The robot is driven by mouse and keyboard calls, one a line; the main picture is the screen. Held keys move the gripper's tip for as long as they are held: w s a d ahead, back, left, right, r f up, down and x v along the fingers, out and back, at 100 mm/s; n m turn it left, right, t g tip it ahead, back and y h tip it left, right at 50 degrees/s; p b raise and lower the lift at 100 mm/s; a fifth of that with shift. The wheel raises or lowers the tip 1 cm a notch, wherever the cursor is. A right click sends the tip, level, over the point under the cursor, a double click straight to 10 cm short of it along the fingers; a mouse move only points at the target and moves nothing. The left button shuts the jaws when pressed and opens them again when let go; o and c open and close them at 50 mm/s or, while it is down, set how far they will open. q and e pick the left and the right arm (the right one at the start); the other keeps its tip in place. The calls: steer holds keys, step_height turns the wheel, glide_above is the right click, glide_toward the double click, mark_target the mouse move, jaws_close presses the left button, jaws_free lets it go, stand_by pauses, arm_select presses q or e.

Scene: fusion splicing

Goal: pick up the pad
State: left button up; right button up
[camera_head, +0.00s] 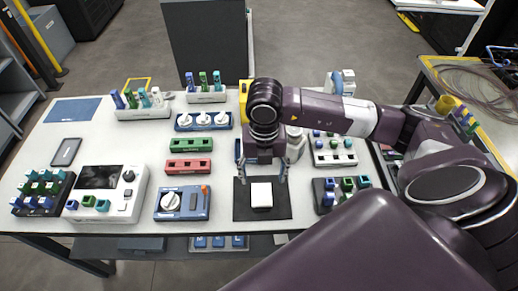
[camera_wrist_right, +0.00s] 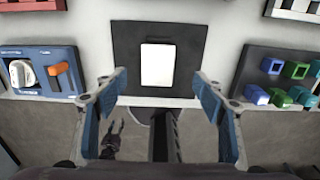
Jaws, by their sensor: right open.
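The pad is a small white block (camera_head: 261,195) lying on a black square mat (camera_head: 243,207) near the table's front edge. In the right wrist view the white pad (camera_wrist_right: 158,65) lies flat on the black mat (camera_wrist_right: 193,35), ahead of the fingers. My right gripper (camera_head: 261,176) hangs just behind and above the pad in the head view. In the wrist view my right gripper (camera_wrist_right: 160,98) has its two blue-padded fingers spread wide, with nothing between them. My left gripper is not in view.
A blue device with a knob (camera_head: 182,203) stands left of the mat. A dark block with coloured pieces (camera_head: 341,193) stands right of it. Red (camera_head: 189,167) and green (camera_head: 191,145) trays lie behind. A white instrument with a screen (camera_head: 106,192) is further left.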

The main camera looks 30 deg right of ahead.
mark_target(262, 194)
steer(key=f, duration=0.2)
steer(key=f+p, duration=0.1)
steer(key=f, duration=0.1)
steer(key=f+p, duration=0.1)
steer(key=f, duration=0.1)
steer(key=shift+s+a+f, duration=0.2)
steer(key=shift+s+a, duration=0.05)
steer(key=shift+a, duration=0.05)
steer(key=shift+f, duration=0.55)
steer(key=c, duration=0.8)
